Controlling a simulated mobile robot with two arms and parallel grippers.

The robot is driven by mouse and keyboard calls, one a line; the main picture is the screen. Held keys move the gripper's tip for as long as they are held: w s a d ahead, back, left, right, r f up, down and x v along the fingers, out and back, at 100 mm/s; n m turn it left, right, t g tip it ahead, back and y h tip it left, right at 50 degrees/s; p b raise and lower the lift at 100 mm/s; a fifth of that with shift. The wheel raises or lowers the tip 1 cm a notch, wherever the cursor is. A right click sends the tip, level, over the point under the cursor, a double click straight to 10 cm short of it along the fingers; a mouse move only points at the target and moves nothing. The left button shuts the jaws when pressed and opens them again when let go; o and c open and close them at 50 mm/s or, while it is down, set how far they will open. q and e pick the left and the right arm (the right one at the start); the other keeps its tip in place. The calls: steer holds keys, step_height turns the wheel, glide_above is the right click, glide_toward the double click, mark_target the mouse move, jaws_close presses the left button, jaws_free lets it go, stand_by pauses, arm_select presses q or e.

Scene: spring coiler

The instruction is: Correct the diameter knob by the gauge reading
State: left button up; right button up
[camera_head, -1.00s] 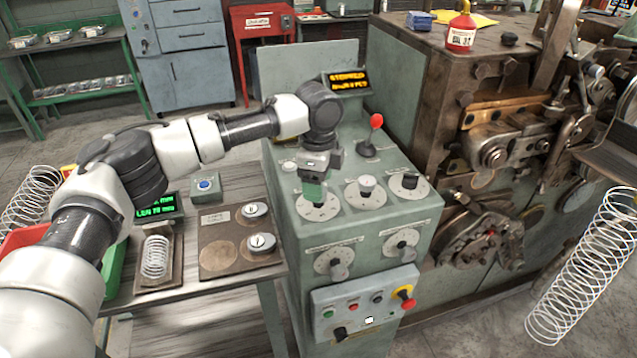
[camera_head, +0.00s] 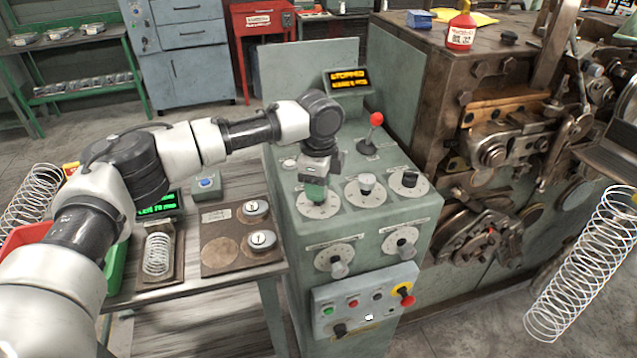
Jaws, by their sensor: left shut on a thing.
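My left gripper (camera_head: 316,190) points down over the left dial (camera_head: 318,209) in the upper row of the grey-green console and is shut on that dial's knob, which its jaws mostly hide. Two more knobs stand to its right, a middle one (camera_head: 366,184) and a black-topped one (camera_head: 410,180). The gauge (camera_head: 158,203) has a green readout partly hidden by my arm; I cannot read all of it. A spring (camera_head: 157,254) lies on the plate in front of it. My right gripper is not in view.
An amber display (camera_head: 346,79) reads "STOPPED" above a blurred line. A red-ball lever (camera_head: 375,119) stands close behind the knobs. Lower dials (camera_head: 334,261) and a button panel (camera_head: 366,302) are on the console front.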

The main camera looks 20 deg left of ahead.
arm_select(q)
steer(key=n+p, duration=0.2)
steer(key=p, duration=0.1)
steer(key=n+p, duration=0.2)
steer(key=p, duration=0.2)
steer(key=n+p, duration=0.2)
steer(key=p, duration=0.2)
steer(key=shift+r+n, duration=0.25)
steer(key=shift+n, duration=0.15)
steer(key=shift+f+n+p, duration=0.15)
steer(key=shift+n+p, duration=1.35)
steer(key=shift+p, duration=0.1)
steer(key=o, duration=0.9)
steer(key=shift+f, duration=0.1)
step_height(320, 180, up, 11)
steer(key=b, duration=0.3)
steer(key=shift+f, duration=0.1)
